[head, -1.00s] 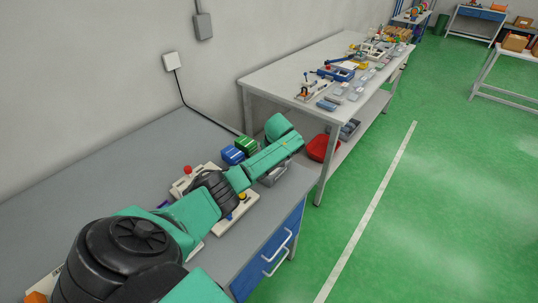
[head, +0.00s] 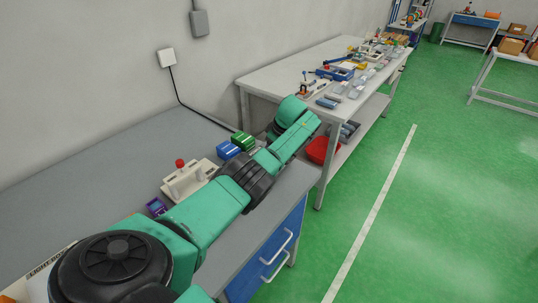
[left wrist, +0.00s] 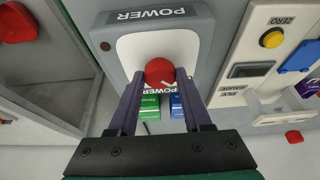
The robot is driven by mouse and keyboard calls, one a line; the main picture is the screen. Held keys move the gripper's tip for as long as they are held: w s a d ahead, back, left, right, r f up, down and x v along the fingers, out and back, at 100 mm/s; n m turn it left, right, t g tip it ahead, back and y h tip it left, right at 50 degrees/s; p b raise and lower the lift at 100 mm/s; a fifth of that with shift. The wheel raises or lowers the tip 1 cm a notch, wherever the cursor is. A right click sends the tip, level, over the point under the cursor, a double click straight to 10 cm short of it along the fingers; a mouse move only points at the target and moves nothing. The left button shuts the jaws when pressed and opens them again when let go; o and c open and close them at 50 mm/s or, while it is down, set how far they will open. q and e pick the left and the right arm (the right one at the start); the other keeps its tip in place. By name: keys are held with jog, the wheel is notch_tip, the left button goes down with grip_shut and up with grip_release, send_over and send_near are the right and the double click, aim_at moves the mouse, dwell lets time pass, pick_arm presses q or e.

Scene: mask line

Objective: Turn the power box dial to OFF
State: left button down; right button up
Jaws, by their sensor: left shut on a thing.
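In the left wrist view the power box is a grey casing (left wrist: 199,38) with a white face plate and a POWER label. Its red round dial (left wrist: 160,72) sits at the middle of the plate. My left gripper (left wrist: 161,80) has its two dark fingers on either side of the dial, shut on it. A small white mark shows at the dial's lower edge; I cannot tell which setting it points to. In the head view my left arm stretches along the bench, and its gripper, the power box and the dial are not visible there. My right gripper is in neither view.
The grey bench (head: 110,172) holds a white fixture with a red knob (head: 187,182), a blue block (head: 228,150), a green block (head: 243,140) and a purple gadget (head: 156,207). A gauge with a yellow button (left wrist: 272,38) is beside the power box.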

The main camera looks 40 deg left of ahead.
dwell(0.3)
pick_arm(q)
jog(key=shift+c, duration=1.7)
grip_release()
jog(key=b+v, duration=0.1)
jog(key=v, duration=1.3)
jog(key=shift+r+b, duration=0.3)
jog(key=shift+f, duration=0.1)
